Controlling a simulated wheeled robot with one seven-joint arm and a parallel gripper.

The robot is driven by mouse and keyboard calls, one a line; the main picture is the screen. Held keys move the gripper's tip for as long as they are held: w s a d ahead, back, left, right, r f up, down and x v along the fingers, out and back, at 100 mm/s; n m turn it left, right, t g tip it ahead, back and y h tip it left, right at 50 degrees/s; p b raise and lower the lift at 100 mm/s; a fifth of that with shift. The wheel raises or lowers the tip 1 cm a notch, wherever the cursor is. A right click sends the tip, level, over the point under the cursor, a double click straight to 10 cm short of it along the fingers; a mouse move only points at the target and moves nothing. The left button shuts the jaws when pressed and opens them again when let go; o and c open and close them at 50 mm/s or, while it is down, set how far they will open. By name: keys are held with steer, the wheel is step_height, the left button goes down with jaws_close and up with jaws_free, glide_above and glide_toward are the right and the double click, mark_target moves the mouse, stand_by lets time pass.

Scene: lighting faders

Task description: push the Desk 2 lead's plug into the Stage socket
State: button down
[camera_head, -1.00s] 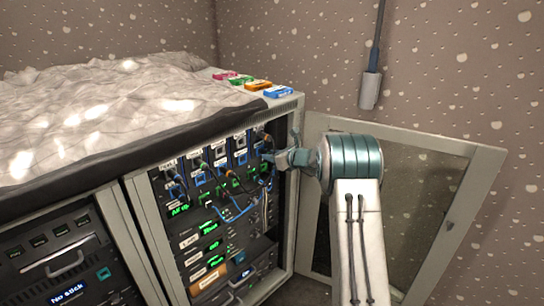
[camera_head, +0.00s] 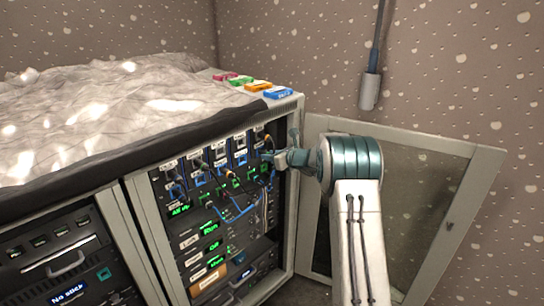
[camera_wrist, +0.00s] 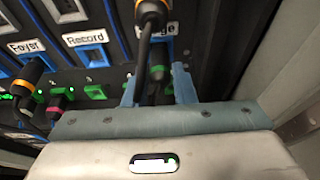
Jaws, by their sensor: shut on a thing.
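In the wrist view, my gripper (camera_wrist: 157,85) is shut on a dark plug with a green band (camera_wrist: 157,72). The plug sits between the two teal fingers, just below the partly covered Stage label (camera_wrist: 168,29). The Stage socket is hidden behind the plug and fingers, so I cannot tell whether the plug tip is in it. No Desk 2 marking on this lead is readable. In the head view, my gripper (camera_head: 274,157) is at the right end of the patch panel (camera_head: 205,172), and the plug is too small to make out.
An orange-banded plug (camera_wrist: 151,10) with a black cable hangs over the Stage label. The Record socket (camera_wrist: 93,55) to its left looks empty. A plug (camera_wrist: 30,75) is by the Foyer label. The rack's side wall is close on the right. The open cabinet door (camera_head: 430,190) stands behind my arm.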

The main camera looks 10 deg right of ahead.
steer(key=shift+a+r, duration=0.2)
